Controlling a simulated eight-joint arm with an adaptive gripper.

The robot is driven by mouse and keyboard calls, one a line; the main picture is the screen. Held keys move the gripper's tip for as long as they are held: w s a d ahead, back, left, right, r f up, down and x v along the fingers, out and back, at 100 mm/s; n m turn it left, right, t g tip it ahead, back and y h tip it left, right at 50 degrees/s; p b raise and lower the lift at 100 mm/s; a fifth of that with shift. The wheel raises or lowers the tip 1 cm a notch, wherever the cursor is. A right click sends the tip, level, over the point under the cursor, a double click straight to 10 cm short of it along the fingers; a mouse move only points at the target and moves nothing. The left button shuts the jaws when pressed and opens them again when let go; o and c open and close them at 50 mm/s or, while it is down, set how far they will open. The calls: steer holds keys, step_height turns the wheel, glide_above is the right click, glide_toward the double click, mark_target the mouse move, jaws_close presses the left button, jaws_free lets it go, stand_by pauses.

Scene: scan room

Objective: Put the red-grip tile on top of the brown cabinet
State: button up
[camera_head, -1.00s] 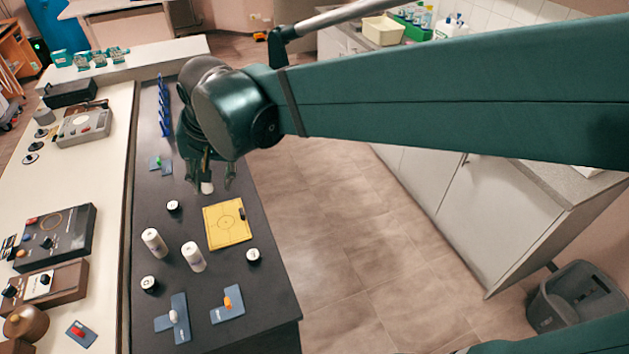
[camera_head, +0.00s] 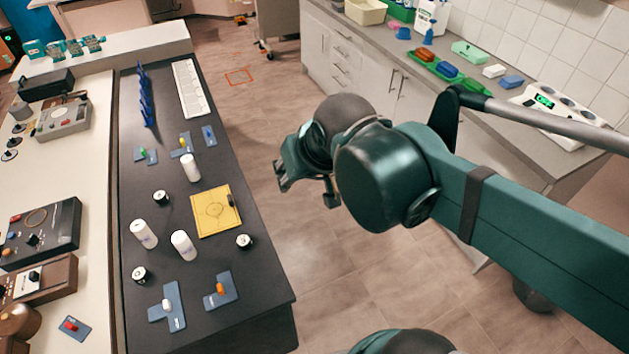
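The red-grip tile (camera_head: 71,328) is a small blue plate with a red knob, lying on the pale bench at the lower left. The brown cabinet (camera_head: 62,282) appears to be the brown box with a dark knob and white panel, just behind the tile and apart from it. Its left part is cut by the picture edge. My gripper (camera_head: 307,193) is over the floor, right of the dark bench and far from the tile. Its fingers are spread and nothing shows between them.
Round brown wooden object (camera_head: 18,322) stands left of the tile. A black control box (camera_head: 40,230) is behind the cabinet. The dark bench (camera_head: 240,305) carries white cylinders, a yellow board (camera_head: 213,222) and other blue tiles.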

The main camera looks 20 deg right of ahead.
steer(key=shift+n+t, duration=0.3)
steer(key=shift+s+d+f, duration=0.35)
steer(key=shift+s+d, duration=0.35)
steer(key=shift+d, duration=0.1)
steer(key=shift+s+d+f, duration=0.35)
steer(key=shift+s+d, duration=0.35)
steer(key=shift+d, duration=0.05)
